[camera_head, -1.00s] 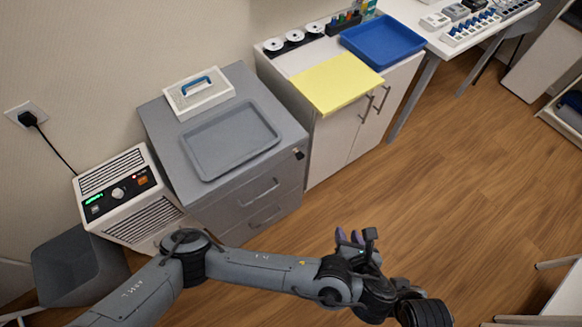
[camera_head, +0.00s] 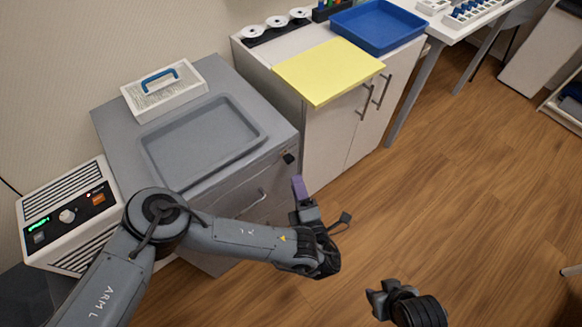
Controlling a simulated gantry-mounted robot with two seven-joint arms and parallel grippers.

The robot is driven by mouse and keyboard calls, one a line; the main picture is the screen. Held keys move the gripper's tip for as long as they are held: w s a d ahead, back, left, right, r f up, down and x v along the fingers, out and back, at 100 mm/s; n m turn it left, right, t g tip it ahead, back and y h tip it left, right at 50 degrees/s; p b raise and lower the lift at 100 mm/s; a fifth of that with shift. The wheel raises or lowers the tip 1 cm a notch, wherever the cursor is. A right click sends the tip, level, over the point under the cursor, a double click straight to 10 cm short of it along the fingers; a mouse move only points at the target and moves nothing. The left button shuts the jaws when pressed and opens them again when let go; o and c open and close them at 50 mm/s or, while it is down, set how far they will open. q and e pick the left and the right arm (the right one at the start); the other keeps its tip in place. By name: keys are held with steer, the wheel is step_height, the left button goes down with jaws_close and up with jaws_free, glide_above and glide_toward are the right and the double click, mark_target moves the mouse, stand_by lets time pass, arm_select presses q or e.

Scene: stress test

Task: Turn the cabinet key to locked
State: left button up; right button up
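The grey cabinet (camera_head: 225,78) stands against the wall, with drawers on its front. Its small dark key and lock (camera_head: 289,157) are at the upper right of the front; the key's angle is too small to read. My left gripper (camera_head: 299,186) has purple fingertips that point up toward the lock. In the picture they are just below the key, with a small gap. The fingers overlap in this view, so I cannot tell if they are open or shut.
A grey tray (camera_head: 152,160) and a white box with a blue handle (camera_head: 165,89) are on the cabinet top. A white cabinet (camera_head: 315,148) with a yellow sheet (camera_head: 328,70) and blue tray (camera_head: 378,25) adjoins right. A white device (camera_head: 72,215) stands left. Floor at right is clear.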

mark_target(288, 158)
arm_select(q)
steer(key=b+x, duration=0.2)
steer(key=x, duration=0.5)
steer(key=shift+w, duration=0.25)
jaws_close()
